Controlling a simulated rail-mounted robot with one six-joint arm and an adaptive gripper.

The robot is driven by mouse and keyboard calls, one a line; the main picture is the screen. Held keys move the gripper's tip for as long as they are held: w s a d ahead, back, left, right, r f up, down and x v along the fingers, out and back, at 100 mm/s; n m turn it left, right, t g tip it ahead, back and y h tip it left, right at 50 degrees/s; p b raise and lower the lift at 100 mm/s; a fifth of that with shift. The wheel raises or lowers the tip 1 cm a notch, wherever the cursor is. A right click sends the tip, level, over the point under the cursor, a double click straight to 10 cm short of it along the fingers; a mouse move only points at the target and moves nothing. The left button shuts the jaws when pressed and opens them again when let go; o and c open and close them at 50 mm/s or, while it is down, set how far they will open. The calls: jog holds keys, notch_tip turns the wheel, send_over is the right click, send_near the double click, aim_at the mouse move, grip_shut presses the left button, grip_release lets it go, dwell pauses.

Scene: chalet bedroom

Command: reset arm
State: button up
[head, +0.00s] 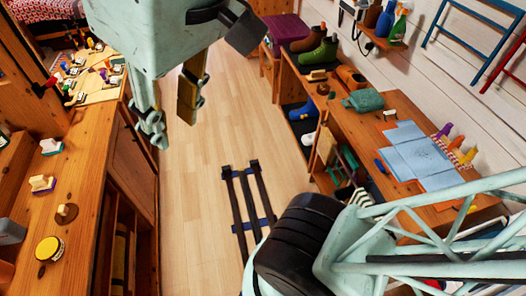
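My gripper (172,132) hangs at the top left of the head view, above the wooden floor and just right of the left counter. It has a pale green body; one finger is pale green, the other shows a brown-yellow face. The fingers stand apart, with floor visible between them and nothing held. Part of my arm, a black joint and pale green struts, fills the lower right and hides part of the right bench.
The right bench (375,128) holds boots (318,52), a green bag (363,100) and blue sheets (418,152). A dark rail frame (247,205) lies on the floor. The aisle between is otherwise clear.

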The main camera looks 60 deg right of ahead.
notch_tip(320, 180, down, 10)
jog(key=b, duration=0.8)
jog(key=shift+s, duration=0.35)
jog(key=shift+a, duration=0.15)
